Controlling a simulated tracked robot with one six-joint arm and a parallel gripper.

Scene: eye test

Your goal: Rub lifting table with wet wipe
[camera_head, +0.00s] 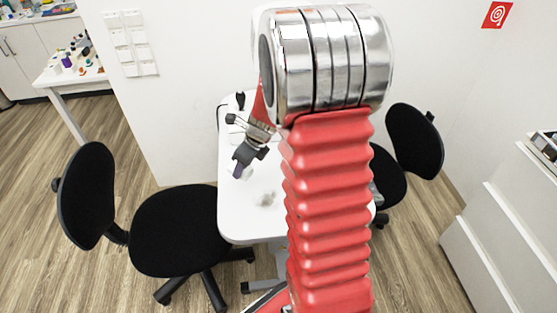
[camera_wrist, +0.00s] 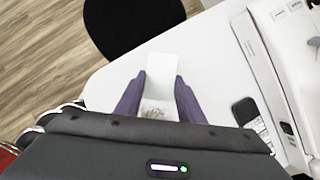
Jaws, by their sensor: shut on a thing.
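The lifting table (camera_head: 250,222) has a white top and stands in the middle of the head view, partly hidden by my red arm. My gripper (camera_head: 238,172) is low over its left part. In the wrist view, my gripper (camera_wrist: 160,78) has its two purple fingers on either side of a white wipe (camera_wrist: 162,68), and it is shut on it. Grey marks show low between the fingers; I cannot tell whether they are on the wipe or the table. A grey smudge (camera_head: 267,199) lies on the tabletop, right of my gripper in the head view.
Black chairs stand left (camera_head: 180,230) and right (camera_head: 412,140) of the table. A white boxy device (camera_wrist: 255,60) and a dark handset-like object (camera_wrist: 245,110) are at the right in the wrist view. White drawers (camera_head: 490,250) stand far right. The tabletop's front part looks mostly clear.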

